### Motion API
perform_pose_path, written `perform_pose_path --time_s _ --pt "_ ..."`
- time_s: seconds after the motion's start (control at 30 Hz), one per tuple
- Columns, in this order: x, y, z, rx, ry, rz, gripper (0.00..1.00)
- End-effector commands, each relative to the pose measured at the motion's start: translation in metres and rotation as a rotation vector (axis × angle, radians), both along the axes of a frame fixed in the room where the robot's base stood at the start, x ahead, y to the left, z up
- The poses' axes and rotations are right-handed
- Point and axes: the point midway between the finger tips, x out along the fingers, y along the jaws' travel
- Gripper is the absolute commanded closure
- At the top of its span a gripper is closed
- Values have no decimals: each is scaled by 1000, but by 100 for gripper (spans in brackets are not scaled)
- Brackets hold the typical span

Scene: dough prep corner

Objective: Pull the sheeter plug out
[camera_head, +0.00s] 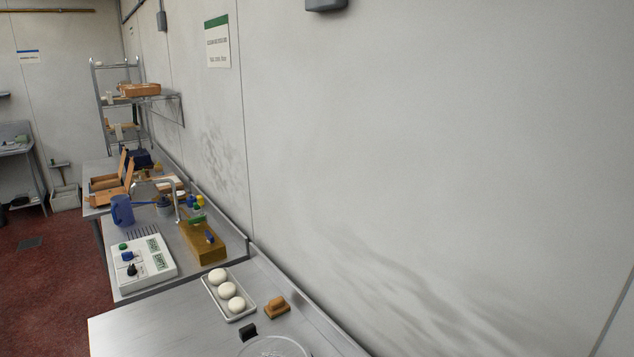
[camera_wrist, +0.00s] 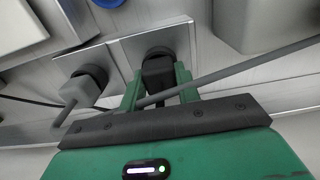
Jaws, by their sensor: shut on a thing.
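In the wrist view, my gripper (camera_wrist: 159,88) has its two green fingers closed on either side of a dark plug (camera_wrist: 158,70). The plug sits at a round black socket on a metal wall plate (camera_wrist: 180,36). I cannot tell how deep it is in the socket. No label shows that it is the sheeter's. A second, grey plug (camera_wrist: 82,90) is at the socket to the left, just outside my left finger. My gripper does not show in the head view.
A grey cable (camera_wrist: 255,62) crosses close by my fingers. A pale box (camera_wrist: 262,22) is at upper right, a white casing (camera_wrist: 20,30) at upper left. In the head view, a steel table (camera_head: 150,330) holds a tray (camera_head: 212,289) of dough balls; a control box (camera_head: 145,262) stands beyond.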

Motion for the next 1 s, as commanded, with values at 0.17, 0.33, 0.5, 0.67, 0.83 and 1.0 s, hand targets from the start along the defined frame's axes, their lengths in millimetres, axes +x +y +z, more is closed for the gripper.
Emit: perform_pose_path --time_s 0.17,0.33,0.5,0.67,0.83,1.0 --pt "0 0 5 0 0 0 100" --pt "0 0 12 -1 -1 -1 100" --pt "0 0 18 -1 -1 -1 100" --pt "0 0 23 0 0 0 100" --pt "0 0 29 0 0 1 100" --pt "0 0 35 1 -1 1 100"
